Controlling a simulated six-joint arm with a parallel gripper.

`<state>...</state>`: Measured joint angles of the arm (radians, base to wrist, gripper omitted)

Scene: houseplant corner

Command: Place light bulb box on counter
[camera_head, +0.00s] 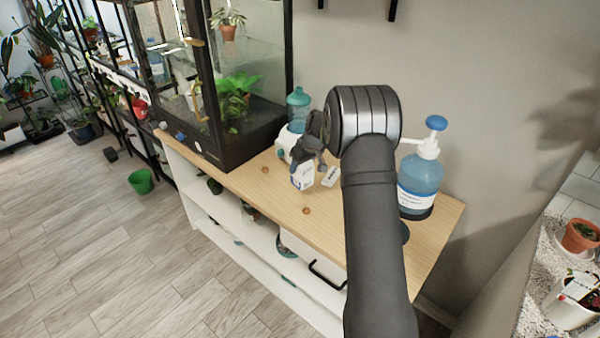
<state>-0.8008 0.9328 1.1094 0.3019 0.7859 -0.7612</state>
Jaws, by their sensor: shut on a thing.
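My gripper (306,160) is over the wooden counter (268,190), in the middle of the view, its dark fingers pointing down. It is shut on a small white box with blue print (302,176), which I take to be the light bulb box. The box looks upright below the fingers, and its upper part is hidden by them. I cannot tell whether its bottom touches the counter. My dark arm hides part of the counter to the right.
A black-framed glass terrarium (240,80) stands to the left. A white device with a teal tank (297,108) is just behind the gripper. A small white item (331,176) lies right of the box. A blue pump bottle (418,180) stands farther right. Bare wood shows in front.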

